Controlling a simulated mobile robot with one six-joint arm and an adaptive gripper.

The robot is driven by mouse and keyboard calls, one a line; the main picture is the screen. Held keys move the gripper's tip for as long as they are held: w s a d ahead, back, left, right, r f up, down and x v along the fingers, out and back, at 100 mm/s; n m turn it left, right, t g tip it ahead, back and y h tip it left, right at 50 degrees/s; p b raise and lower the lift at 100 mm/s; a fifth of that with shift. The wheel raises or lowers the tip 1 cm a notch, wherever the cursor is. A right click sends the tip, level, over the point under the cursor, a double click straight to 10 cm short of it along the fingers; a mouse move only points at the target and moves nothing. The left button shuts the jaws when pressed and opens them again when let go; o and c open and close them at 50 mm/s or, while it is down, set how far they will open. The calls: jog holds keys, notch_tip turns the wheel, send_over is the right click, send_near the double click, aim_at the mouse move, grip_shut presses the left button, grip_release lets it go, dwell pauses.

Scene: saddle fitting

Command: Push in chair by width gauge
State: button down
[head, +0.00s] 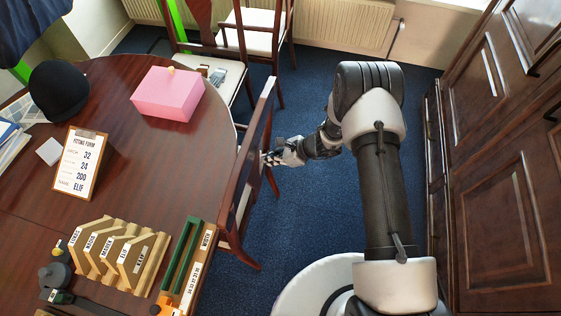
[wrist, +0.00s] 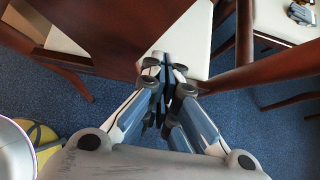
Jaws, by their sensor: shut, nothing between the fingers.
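The dark wooden chair (head: 252,142) stands at the right edge of the table (head: 120,190), with its back facing my arm. Much of its seat is hidden in the head view. My gripper (head: 268,158) is right at the outer side of the chair back; I cannot tell if it touches. In the wrist view my gripper (wrist: 165,72) is shut and empty, with a chair rail (wrist: 262,74) beside it and a pale seat (wrist: 185,40) beyond. A green and wooden gauge-like piece (head: 188,262) lies at the table's near right edge, close to the chair.
Other chairs (head: 205,62) stand at the far side. A pink box (head: 168,93), dark helmet (head: 58,90), clipboard form (head: 80,163) and wooden rack (head: 118,255) are on the table. Cabinets (head: 505,150) line the right. Blue carpet (head: 290,215) is open between chair and arm.

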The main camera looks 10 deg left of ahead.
jog(key=shift+a+r, duration=0.15)
jog(key=shift+a, duration=0.15)
jog(key=d+r+p, duration=0.2)
jog(key=d+r, duration=0.4)
jog(key=d, duration=0.5)
jog(key=shift+s+d+r+p, duration=0.2)
jog(key=shift+d+r+p, duration=0.1)
jog(key=shift+r+p, duration=0.1)
